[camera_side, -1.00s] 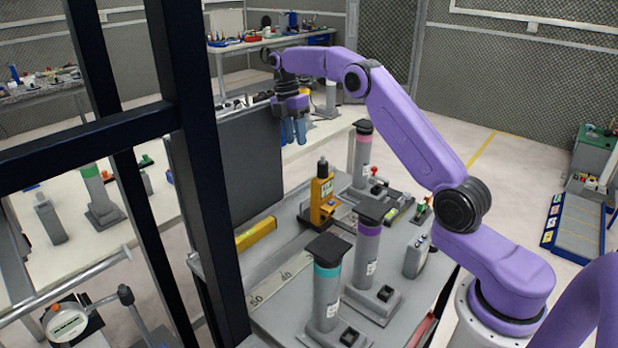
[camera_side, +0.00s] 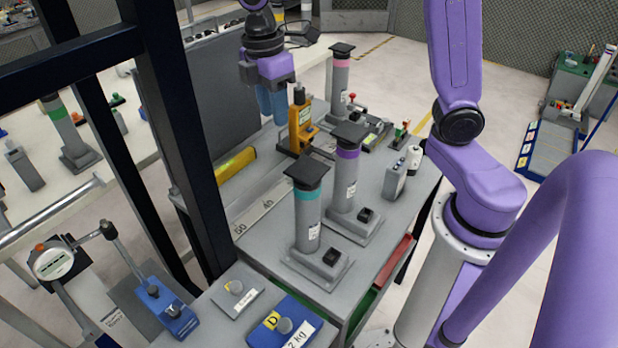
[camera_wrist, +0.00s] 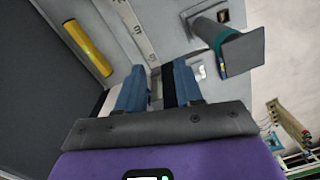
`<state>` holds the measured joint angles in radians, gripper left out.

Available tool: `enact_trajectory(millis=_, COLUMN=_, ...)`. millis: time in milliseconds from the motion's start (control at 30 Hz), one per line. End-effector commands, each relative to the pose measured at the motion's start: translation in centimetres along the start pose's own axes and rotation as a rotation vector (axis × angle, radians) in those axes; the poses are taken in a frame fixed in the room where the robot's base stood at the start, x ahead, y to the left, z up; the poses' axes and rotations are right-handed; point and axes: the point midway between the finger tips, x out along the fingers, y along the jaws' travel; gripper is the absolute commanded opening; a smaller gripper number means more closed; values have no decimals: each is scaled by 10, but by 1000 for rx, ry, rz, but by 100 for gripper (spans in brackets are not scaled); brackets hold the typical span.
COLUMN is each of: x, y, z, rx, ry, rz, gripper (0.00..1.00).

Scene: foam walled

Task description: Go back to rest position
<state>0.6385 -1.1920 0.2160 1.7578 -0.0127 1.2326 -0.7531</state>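My gripper (camera_side: 272,112) has blue fingers and points down. In the side view it hangs above the grey bench, near its dark upright back panel (camera_side: 208,88), behind the yellow device (camera_side: 301,125). In the wrist view the two blue fingers of my gripper (camera_wrist: 158,82) stand apart, with a gap between them. No held object shows in the gap; a dark strip and a pale strip behind it look like background. My purple arm rises at the right, and its upper part is cut off by the top of the side view.
Grey posts with a teal band (camera_side: 308,210), a purple band (camera_side: 346,180) and a pink band (camera_side: 340,75) stand on the bench. A yellow level (camera_side: 235,163) lies along the panel; it also shows in the wrist view (camera_wrist: 88,48). A black frame post (camera_side: 180,130) stands at left.

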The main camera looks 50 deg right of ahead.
Motion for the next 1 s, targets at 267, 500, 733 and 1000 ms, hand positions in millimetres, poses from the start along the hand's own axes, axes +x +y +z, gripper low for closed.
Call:
enact_trajectory(millis=267, x=17, y=-105, z=24, rx=84, ry=35, rz=29, gripper=36)
enact_trajectory(millis=500, x=40, y=-172, z=62, rx=156, ry=67, rz=36, gripper=36)
enact_trajectory(millis=733, x=58, y=-204, z=90, rx=204, ry=87, rz=33, gripper=36)
enact_trajectory(millis=1000, x=62, y=-209, z=94, rx=214, ry=90, rz=32, gripper=36)
